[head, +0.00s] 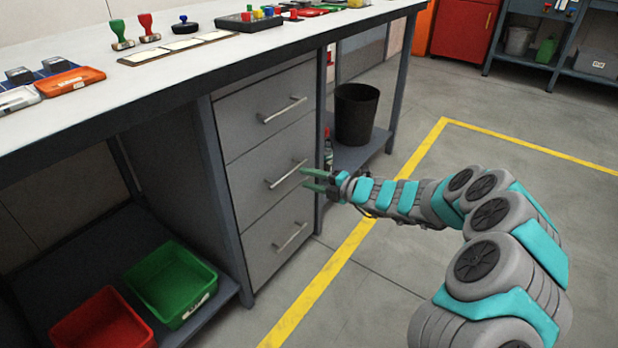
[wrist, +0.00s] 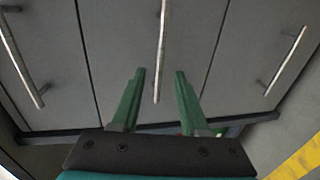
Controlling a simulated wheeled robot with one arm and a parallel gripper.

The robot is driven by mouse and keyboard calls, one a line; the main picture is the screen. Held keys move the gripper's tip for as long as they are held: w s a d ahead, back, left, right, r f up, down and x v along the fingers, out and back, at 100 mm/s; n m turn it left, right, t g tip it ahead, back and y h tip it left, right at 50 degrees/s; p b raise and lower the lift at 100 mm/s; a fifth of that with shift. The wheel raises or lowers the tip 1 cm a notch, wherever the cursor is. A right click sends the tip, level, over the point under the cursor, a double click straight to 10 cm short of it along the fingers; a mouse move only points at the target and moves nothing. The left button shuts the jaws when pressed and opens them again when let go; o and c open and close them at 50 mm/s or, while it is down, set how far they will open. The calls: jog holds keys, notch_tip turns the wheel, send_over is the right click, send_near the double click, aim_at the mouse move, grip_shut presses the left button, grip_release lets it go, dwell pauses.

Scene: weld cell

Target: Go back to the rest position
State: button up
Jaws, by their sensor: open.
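My gripper (head: 312,180) is at the end of my arm, in front of the grey drawer unit (head: 240,120) under the workbench. In the head view its green fingers are by the middle drawer's handle (head: 288,174). In the wrist view my gripper (wrist: 159,75) is open with nothing held. The middle handle (wrist: 162,40) runs up the picture, in line with the gap between the fingers. I cannot tell whether the fingers touch it. All drawers look shut.
The workbench top (head: 190,75) above holds stamps and small items. A red bin (head: 100,325) and a green bin (head: 172,285) stand on the lower shelf at left. A black bucket (head: 355,115) stands right of the drawers. The floor (head: 400,270) around the yellow line is clear.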

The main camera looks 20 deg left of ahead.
jog(key=s+r+n+g, duration=0.6)
jog(key=s+r+n, duration=0.7)
jog(key=s+n, duration=0.25)
jog(key=s+d+r+n+g+h+p, duration=0.1)
jog(key=s+d+n+h, duration=0.1)
jog(key=s+d+n, duration=0.4)
jog(key=s+d+n+h, duration=0.2)
jog(key=s+n, duration=0.3)
jog(key=s, duration=0.2)
jog(key=s+d+f+n+h, duration=0.2)
jog(key=s+d, duration=0.4)
jog(key=d, duration=0.4)
jog(key=s+d+f+n+h, duration=0.1)
jog(key=s+d+n+h, duration=0.4)
jog(key=d, duration=0.4)
jog(key=s+d+f+n+h, duration=0.2)
jog(key=s+d+n+h, duration=0.2)
jog(key=d, duration=0.6)
jog(key=s+n, duration=0.2)
jog(key=s, duration=0.1)
jog(key=shift+s+d+f+p, duration=0.25)
jog(key=shift+d+f+p, duration=0.1)
jog(key=shift+p, duration=0.05)
